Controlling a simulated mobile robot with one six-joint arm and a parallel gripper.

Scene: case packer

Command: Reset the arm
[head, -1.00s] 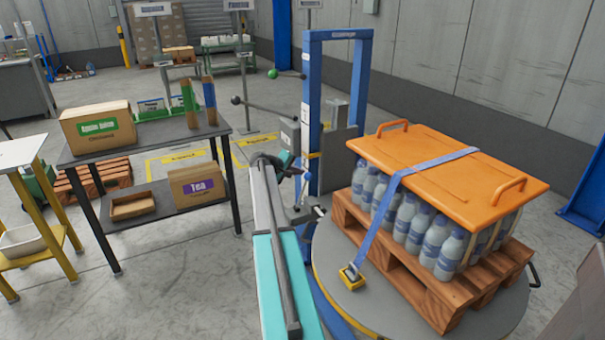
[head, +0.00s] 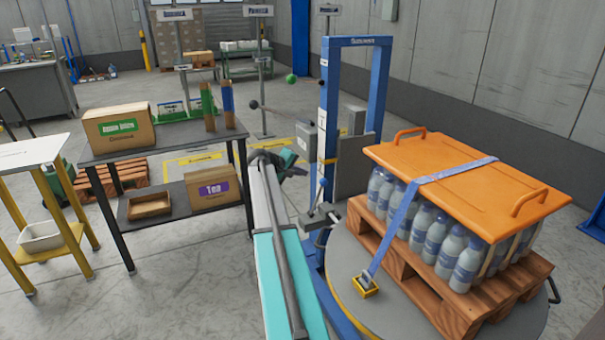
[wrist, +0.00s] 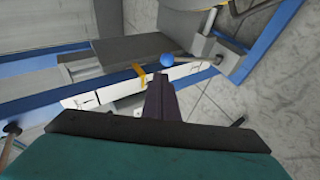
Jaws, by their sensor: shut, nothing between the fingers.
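My gripper (wrist: 158,100) shows in the wrist view as dark fingers closed together, with nothing between them. It points toward the blue wrapper mast, which lies sideways in that view. A blue lever knob (wrist: 166,60) is just beyond the fingertips in the picture; I cannot tell the exact gap. In the head view my arm stretches forward from the bottom middle, and its wrist end is in front of the blue mast (head: 330,75). The fingers are not clear there.
A round turntable (head: 345,262) at right bears a wooden pallet (head: 400,260) of bottles under an orange lid (head: 455,175), strapped in blue. At left, a dark shelf table (head: 165,140) holds a green-labelled box (head: 120,128) and a Tea box (head: 212,188) below.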

